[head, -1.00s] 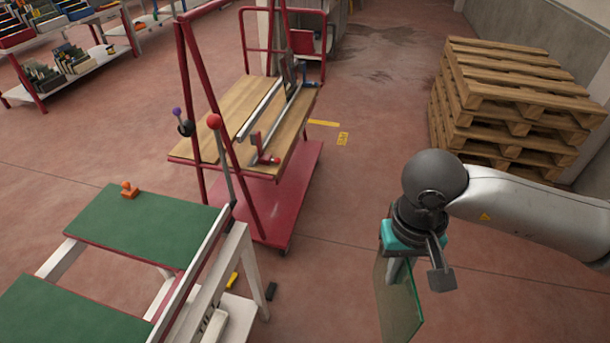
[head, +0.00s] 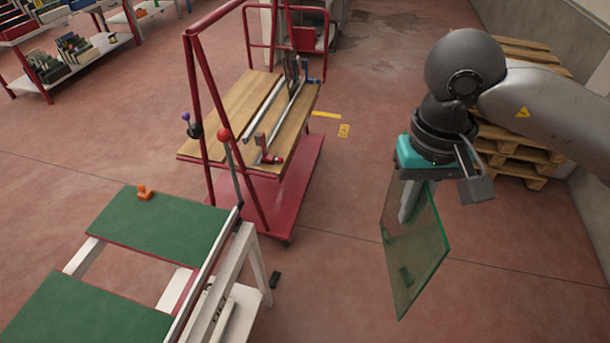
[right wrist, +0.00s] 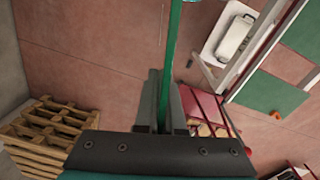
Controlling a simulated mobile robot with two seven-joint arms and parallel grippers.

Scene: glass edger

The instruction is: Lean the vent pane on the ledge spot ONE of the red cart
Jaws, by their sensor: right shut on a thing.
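My right gripper (head: 412,200) is shut on the vent pane (head: 425,262), a thin greenish sheet of clear glass. The pane hangs nearly upright below the gripper, over open floor, apart from the cart and the green-topped table. In the right wrist view the pane (right wrist: 172,45) shows edge-on between the fingers (right wrist: 165,105). The red cart (head: 300,190) stands left of the pane, with wooden boards, a metal rail and a red upright frame. Its ledge spot marks cannot be made out. My left gripper is not in view.
A green-topped table (head: 160,228) with a white frame stands at the lower left, an orange piece (head: 145,193) on it. Stacked pallets (head: 520,150) stand behind my right arm. A shelf rack (head: 85,65) is at the far left. Floor between cart and pane is clear.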

